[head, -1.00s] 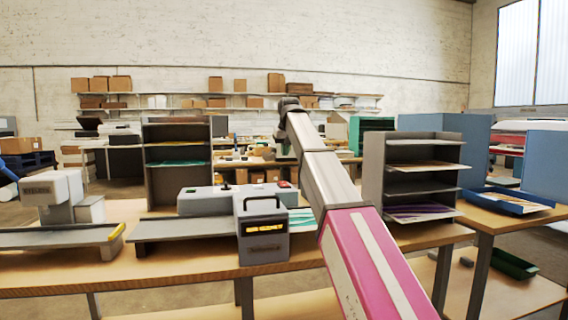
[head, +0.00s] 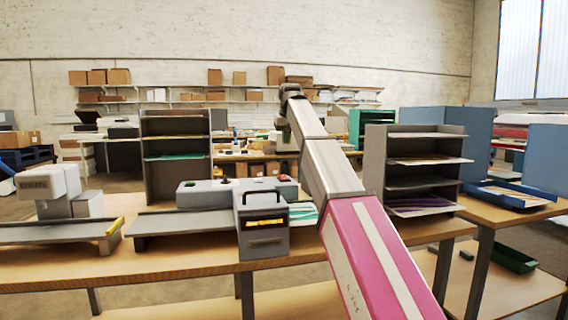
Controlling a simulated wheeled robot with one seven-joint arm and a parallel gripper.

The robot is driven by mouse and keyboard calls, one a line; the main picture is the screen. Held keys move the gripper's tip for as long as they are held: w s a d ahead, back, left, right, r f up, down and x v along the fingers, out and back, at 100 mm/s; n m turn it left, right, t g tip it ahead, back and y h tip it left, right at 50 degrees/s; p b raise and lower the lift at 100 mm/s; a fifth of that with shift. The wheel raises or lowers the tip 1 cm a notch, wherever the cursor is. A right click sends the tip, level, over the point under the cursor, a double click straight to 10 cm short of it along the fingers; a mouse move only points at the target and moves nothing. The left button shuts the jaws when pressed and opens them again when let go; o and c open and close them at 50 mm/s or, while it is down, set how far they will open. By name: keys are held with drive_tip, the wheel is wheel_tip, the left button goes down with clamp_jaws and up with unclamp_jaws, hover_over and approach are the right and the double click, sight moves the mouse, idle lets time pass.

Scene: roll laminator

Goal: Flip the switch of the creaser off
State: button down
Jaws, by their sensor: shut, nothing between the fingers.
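At the left is a pale machine (head: 48,184) with a raised head, a dark label too small to read surely, and a long grey bed. At the centre is a low grey machine (head: 207,193) with dark and red knobs on top and a flat grey bed. I cannot tell for sure which is the creaser, and no switch can be made out. My arm (head: 333,172) reaches forward over the table, right of the centre machine. Its far end bends down; my gripper cannot be seen.
A grey box with a black handle and yellow display (head: 263,224) stands at the table's front edge. A dark rack (head: 176,160) stands behind the centre machine. Another rack (head: 416,168) and a blue tray (head: 508,195) are at the right. Bare tabletop (head: 170,262) runs along the front.

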sight(283, 175)
drive_tip(key=x, duration=1.4)
drive_tip(key=shift+s+d, duration=0.15)
drive_tip(key=shift+s, duration=0.15)
drive_tip(key=shift+f, duration=0.1)
